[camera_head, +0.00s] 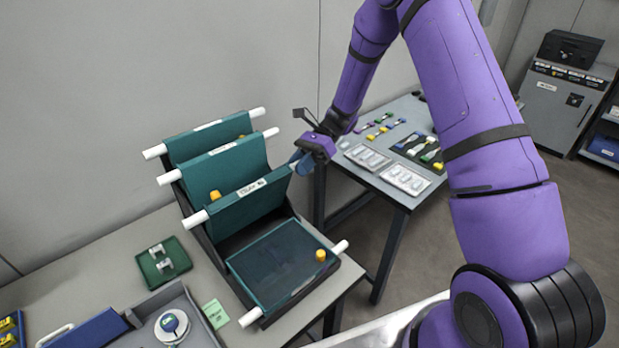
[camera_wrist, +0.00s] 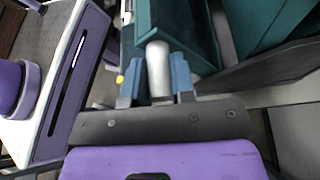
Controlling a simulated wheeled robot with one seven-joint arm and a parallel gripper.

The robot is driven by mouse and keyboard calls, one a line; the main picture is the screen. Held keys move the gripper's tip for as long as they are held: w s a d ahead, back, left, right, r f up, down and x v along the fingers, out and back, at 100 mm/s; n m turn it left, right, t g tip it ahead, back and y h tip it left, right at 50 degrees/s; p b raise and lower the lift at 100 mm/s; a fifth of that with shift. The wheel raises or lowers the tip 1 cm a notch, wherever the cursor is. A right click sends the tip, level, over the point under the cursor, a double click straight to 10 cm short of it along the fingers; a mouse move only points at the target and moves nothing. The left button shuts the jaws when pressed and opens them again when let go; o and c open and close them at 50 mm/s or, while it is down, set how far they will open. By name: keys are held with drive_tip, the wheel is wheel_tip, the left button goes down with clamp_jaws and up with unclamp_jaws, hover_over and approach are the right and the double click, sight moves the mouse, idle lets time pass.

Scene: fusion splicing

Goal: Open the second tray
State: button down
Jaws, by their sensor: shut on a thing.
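A black-framed stand holds several teal trays with white rod ends. The front tray (camera_head: 276,265) lies flat with a yellow knob at its right corner. The tray behind it (camera_head: 240,206), with a label on its top edge, is tilted up steeply. My gripper (camera_head: 300,163) is at the right end of that tilted tray's rod. In the wrist view my gripper (camera_wrist: 156,82) has its blue fingers shut on the white rod end (camera_wrist: 157,68), with the teal tray (camera_wrist: 183,28) beyond. The rod's left end (camera_head: 195,219) is free.
Two more raised trays (camera_head: 227,167) (camera_head: 208,136) stand behind. A side table (camera_head: 400,199) with small parts and clear cases is at the right.

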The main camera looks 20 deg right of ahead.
drive_tip(key=w+a+m+g, duration=0.1)
drive_tip(key=w+a+m, duration=0.1)
drive_tip(key=w, duration=0.3)
drive_tip(key=shift+w+a+r, duration=0.15)
drive_tip(key=shift+w+r, duration=0.1)
drive_tip(key=shift+w, duration=0.1)
drive_tip(key=shift+w+a, duration=0.1)
drive_tip(key=shift+w, duration=0.05)
drive_tip(key=c, duration=1.2)
unclamp_jaws()
drive_tip(key=shift+c, duration=0.2)
drive_tip(key=shift+o, duration=1.4)
drive_tip(key=shift+w+a+f, duration=0.1)
drive_tip(key=shift+w, duration=0.15)
drive_tip(key=shift+s+g, duration=0.1)
drive_tip(key=shift+g, duration=0.2)
drive_tip(key=v, duration=1)
drive_tip(key=shift+d+r, duration=0.2)
drive_tip(key=shift+d, duration=0.15)
